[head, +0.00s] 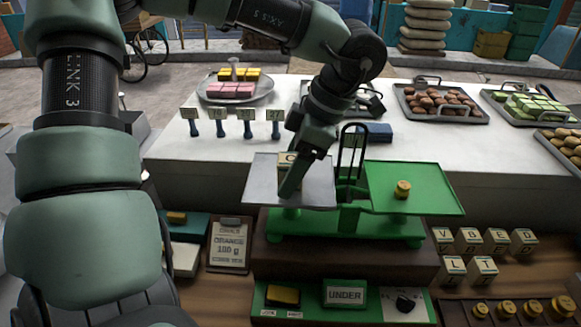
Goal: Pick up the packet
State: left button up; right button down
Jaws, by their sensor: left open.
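A small cream packet (286,160) with a dark letter on it, perhaps C, stands on the grey left pan (322,185) of a green balance scale (340,222). My left gripper (290,183) is open and low over this pan, right at the packet. Its fingers hide much of the packet. I cannot tell whether the fingers touch it. A brass weight (403,189) sits on the green right pan (435,180). My right gripper is not in view.
Several lettered packets (468,240) stand right of the scale, with brass weights (520,309) below them. A sign reading UNDER (345,294) is in front. A clipboard (229,245) is at left. Trays of food (440,103) lie on the white counter (200,155) behind.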

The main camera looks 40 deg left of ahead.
aim_at(291, 158)
pick_arm(q)
grip_shut()
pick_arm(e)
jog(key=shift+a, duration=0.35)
